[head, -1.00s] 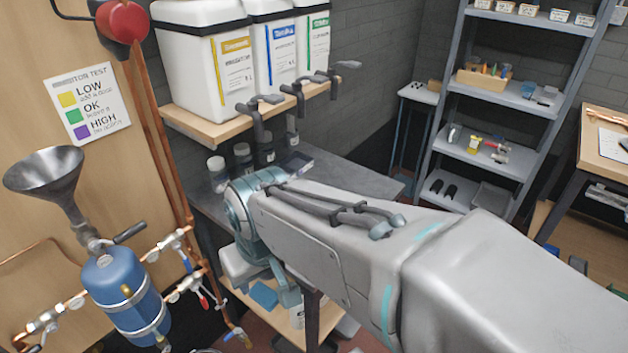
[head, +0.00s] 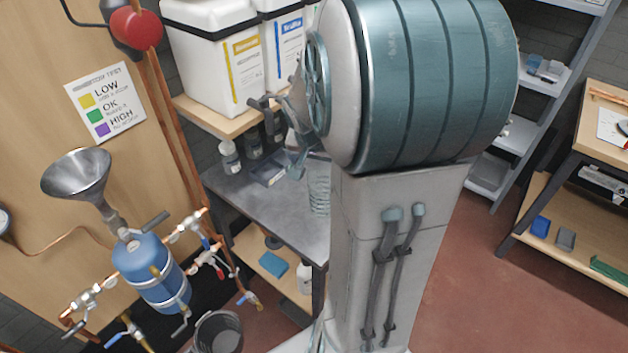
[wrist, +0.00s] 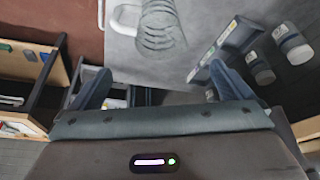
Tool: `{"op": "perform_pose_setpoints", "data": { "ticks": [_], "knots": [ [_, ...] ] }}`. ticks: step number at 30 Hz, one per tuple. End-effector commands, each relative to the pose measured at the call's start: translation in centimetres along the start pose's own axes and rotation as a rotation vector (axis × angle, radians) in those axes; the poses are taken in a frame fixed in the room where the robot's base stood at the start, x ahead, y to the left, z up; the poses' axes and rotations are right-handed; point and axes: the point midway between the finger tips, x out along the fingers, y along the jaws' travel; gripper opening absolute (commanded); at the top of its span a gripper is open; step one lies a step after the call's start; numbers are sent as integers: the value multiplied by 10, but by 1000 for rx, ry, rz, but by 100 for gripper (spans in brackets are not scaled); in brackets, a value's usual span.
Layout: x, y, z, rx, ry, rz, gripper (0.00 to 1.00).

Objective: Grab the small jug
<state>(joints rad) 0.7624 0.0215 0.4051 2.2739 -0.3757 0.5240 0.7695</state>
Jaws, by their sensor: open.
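The small jug (head: 319,188) is clear and ribbed and stands on the grey bench, partly hidden by my arm in the head view. In the wrist view the jug (wrist: 160,28) shows at the top, with its handle at its left side; its upper edge is cut off by the frame. My gripper (wrist: 161,78) is open and empty, its two fingers spread wide. The jug lies beyond the fingertips, roughly in line with the gap between them, and is not between them.
Several small bottles (head: 229,156) and a dark flat tray (head: 268,171) sit on the grey bench (head: 258,212) beside the jug. White tanks with taps stand on a wooden shelf (head: 222,122) above. A blue canister with a funnel (head: 78,174) is on the left wall.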

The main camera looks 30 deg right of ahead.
Motion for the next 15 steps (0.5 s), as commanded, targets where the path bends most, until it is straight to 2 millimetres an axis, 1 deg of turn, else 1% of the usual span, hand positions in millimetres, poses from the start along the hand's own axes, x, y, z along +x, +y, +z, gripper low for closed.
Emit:
{"op": "perform_pose_setpoints", "data": {
  "ticks": [9, 12, 15],
  "knots": [
    [57, 0, 2, -1, -6, -1, 100],
    [71, 0, 2, 0, -4, 0, 100],
    [80, 0, 1, -1, -2, -1, 100]
  ]
}}
